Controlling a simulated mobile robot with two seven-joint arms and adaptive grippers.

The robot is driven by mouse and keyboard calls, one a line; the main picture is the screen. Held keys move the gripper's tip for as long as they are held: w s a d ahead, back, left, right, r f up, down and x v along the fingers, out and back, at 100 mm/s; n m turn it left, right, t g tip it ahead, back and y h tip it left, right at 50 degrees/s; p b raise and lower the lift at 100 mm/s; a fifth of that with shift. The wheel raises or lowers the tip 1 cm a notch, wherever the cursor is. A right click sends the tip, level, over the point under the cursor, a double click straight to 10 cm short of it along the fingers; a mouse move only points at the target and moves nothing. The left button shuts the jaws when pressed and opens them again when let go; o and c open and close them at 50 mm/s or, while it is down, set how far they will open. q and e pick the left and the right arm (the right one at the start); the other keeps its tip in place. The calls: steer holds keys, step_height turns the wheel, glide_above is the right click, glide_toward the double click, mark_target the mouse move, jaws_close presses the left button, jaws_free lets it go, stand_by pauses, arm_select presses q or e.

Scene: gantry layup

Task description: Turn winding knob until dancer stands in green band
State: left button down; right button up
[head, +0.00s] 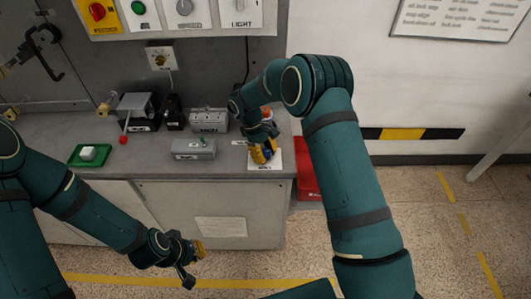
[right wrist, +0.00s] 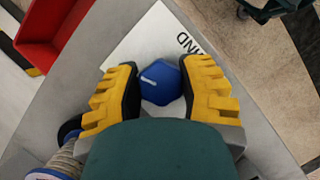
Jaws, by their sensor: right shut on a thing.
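The blue winding knob (right wrist: 160,82) has a short white pointer line and sits on a white label plate (right wrist: 128,48) with partly readable lettering. My right gripper (right wrist: 160,90) is shut on the knob, one yellow-and-black finger on each side. In the head view my right gripper (head: 264,153) is at the right end of the counter and hides most of the knob. My left gripper (head: 190,262) hangs low in front of the cabinet, away from the counter; its finger opening is unclear. A black device with a red-ended lever (head: 123,139) stands on the counter; I cannot make out a dancer or green band.
A red bin (head: 307,182) is beside the counter's right end. Grey boxes (head: 193,149) and a green tray (head: 90,155) stand on the counter. A spool (right wrist: 66,158) is near my right gripper. A switch panel (head: 170,12) hangs above.

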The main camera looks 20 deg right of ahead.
steer(key=shift+f+m+y, duration=0.15)
steer(key=shift+m+y, duration=0.15)
steer(key=shift+m, duration=0.6)
steer(key=shift+s, duration=0.1)
steer(key=o, duration=1.2)
steer(key=v, duration=1.2)
steer(key=shift+w, duration=0.25)
